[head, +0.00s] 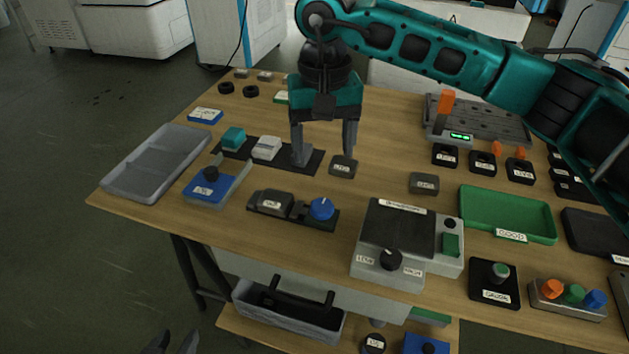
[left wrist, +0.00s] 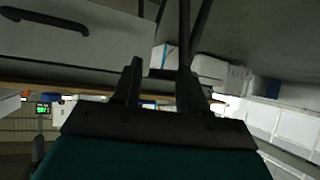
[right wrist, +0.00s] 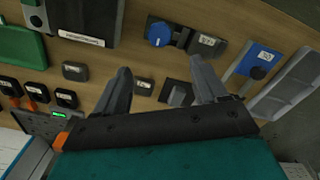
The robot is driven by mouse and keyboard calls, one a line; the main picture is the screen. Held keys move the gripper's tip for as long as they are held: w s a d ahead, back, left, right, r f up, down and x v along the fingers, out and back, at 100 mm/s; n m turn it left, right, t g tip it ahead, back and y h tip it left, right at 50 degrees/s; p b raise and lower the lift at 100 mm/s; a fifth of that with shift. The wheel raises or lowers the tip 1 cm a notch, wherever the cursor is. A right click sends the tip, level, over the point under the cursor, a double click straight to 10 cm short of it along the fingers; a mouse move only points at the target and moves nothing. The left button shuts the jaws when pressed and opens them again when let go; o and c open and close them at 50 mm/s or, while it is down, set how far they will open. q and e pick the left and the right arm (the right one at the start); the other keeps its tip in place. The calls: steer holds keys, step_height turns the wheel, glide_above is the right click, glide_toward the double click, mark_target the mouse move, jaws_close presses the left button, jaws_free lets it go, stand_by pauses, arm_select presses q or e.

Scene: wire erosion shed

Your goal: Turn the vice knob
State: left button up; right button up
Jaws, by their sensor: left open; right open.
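The vice (head: 290,212) is a low dark fixture near the table's front, with a grey labelled block (head: 271,203) at its left and a round blue knob (head: 321,208) at its right. In the right wrist view the blue knob (right wrist: 158,34) lies beyond the fingertips. My right gripper (head: 324,158) is open and empty, pointing down, behind the knob and apart from it. My left gripper (head: 175,344) is open and empty, low at the bottom edge in front of the table; its open fingers (left wrist: 160,75) also show in the left wrist view.
A grey machine box (head: 400,240) with a black dial stands right of the vice. A blue fixture with a black knob (head: 210,178) and a grey tray (head: 158,160) are to the left. A dark strip with blocks (head: 285,163) lies behind, below my right gripper.

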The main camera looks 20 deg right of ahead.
mark_target(322, 205)
steer(key=f, duration=0.6)
steer(key=f+b, duration=0.1)
steer(key=f, duration=0.5)
steer(key=shift+s+f, duration=0.2)
steer(key=shift+f, duration=0.2)
steer(key=c, duration=1.1)
